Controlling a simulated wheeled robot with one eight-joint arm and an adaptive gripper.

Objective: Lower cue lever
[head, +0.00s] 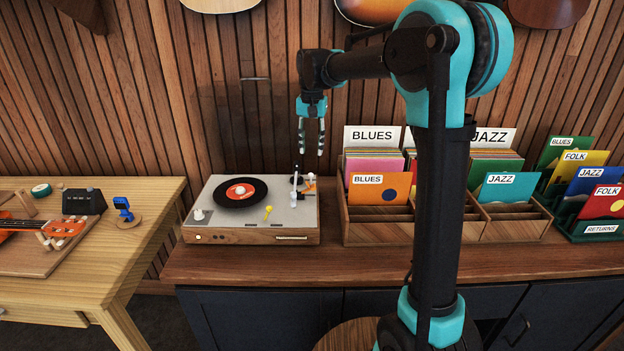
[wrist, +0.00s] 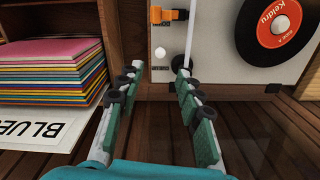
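A record player (head: 235,220) with a grey top and wooden base stands on the counter, a black record (head: 240,191) with an orange label on it. Near its back right corner is a small orange lever-like part (head: 310,182), probably the cue lever; an orange part with a dark end also shows in the wrist view (wrist: 168,15). A thin pale tonearm rod (wrist: 190,38) runs beside it. My gripper (head: 311,151) hangs above this corner, fingers down, apart and empty. In the wrist view its fingertips (wrist: 157,72) lie short of the orange part with a visible gap.
A small yellow lever (head: 267,213) is on the player's front part. A wooden record crate (head: 375,233) stands close on the right, its stacked sleeves (wrist: 45,70) near my fingers. A slatted wall (head: 235,110) is behind. A workbench (head: 130,225) is at left.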

